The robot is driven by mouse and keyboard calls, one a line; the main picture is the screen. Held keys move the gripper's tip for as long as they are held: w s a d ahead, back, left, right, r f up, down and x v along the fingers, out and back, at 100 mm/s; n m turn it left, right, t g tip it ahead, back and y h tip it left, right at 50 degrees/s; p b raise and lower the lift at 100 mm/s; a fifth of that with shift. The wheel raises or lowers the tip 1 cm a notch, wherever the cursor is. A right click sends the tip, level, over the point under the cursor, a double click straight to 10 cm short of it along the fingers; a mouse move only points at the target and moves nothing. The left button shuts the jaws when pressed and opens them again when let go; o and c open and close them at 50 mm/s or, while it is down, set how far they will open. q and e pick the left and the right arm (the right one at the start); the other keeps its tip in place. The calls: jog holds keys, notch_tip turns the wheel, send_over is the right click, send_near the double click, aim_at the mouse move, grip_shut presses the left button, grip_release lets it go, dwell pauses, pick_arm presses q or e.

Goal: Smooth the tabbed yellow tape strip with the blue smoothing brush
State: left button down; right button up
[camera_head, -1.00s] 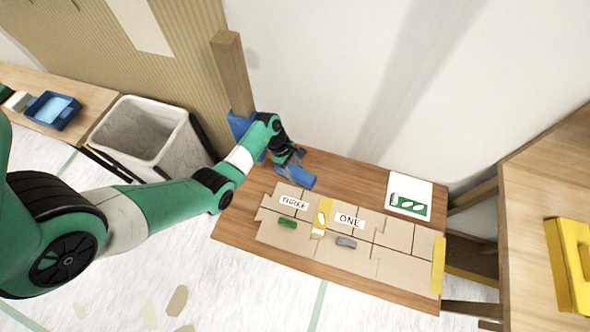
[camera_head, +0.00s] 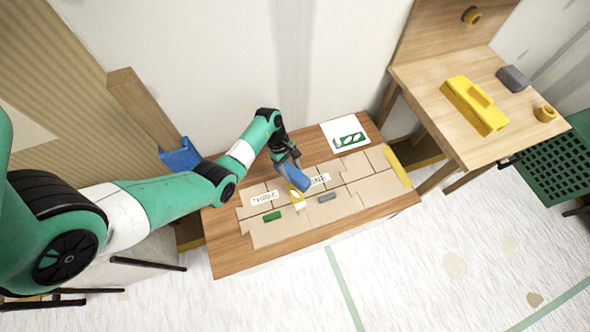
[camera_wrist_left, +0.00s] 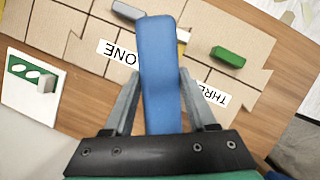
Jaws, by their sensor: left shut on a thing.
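My left gripper (camera_head: 284,162) is shut on the blue smoothing brush (camera_head: 293,177), above the cardboard puzzle-like panel on the table. In the left wrist view the brush (camera_wrist_left: 160,75) points away between the two fingers (camera_wrist_left: 159,105). The yellow tape strip (camera_head: 298,197) with a pale end lies across the panel between the "THREE" and "ONE" labels. The brush covers part of it in the head view. In the wrist view only a bit of the strip (camera_wrist_left: 183,40) shows beside the brush. I cannot tell whether the brush touches it. My right gripper is not in view.
On the panel (camera_head: 350,188) lie a green block (camera_head: 271,216) and a grey block (camera_head: 327,197). Another yellow strip (camera_head: 397,166) lies at its right edge. A white card (camera_head: 345,133) is behind. A side table (camera_head: 440,110) holds a yellow tool (camera_head: 474,105).

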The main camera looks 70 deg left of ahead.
pick_arm(q)
jog(key=shift+a+r+m, duration=0.2)
jog(key=shift+r+m, duration=0.1)
jog(key=shift+m, duration=0.3)
jog(key=shift+s+a+r+m+g, duration=0.15)
jog(key=shift+s+m+g, duration=0.55)
jog(key=shift+m, duration=0.5)
notch_tip(320, 180, down, 7)
jog(key=b, duration=0.5)
jog(key=shift+r, duration=0.2)
jog(key=shift+n, duration=0.3)
